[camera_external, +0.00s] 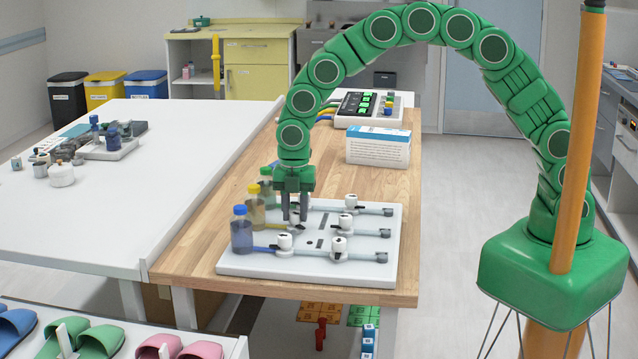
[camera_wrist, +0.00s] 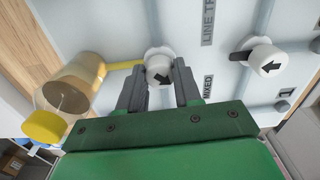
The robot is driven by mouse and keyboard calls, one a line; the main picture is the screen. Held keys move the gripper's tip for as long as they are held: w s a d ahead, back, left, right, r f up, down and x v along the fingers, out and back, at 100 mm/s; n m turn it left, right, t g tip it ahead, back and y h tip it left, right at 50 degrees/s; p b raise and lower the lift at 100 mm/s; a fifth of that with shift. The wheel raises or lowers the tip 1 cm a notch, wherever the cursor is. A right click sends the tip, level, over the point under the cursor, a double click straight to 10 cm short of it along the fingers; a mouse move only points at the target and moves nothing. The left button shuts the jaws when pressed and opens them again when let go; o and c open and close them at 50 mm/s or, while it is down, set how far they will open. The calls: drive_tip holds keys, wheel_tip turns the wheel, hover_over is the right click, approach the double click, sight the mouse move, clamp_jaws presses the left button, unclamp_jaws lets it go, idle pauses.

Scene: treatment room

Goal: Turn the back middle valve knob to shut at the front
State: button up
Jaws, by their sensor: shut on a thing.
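The valve board (camera_external: 235,262) lies on the wooden table, with white knobs in rows and a bottle at the left end of each row. My gripper (camera_external: 293,214) points down at the middle row and is shut on its left knob (camera_external: 298,228), beside the yellow bottle (camera_external: 256,210).
The front row has a blue bottle (camera_external: 241,235) and two knobs (camera_external: 284,243). A green bottle (camera_external: 266,182) stands in the far row, partly hidden by my gripper. A white-and-blue box (camera_external: 377,150) and a button panel (camera_external: 366,110) stand behind the board.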

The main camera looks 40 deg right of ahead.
drive_tip(key=n, duration=0.4)
drive_tip(key=shift+n, duration=2.2)
drive_tip(key=o, duration=1)
drive_tip(key=shift+o, duration=0.2)
drive_tip(key=shift+r, duration=0.1)
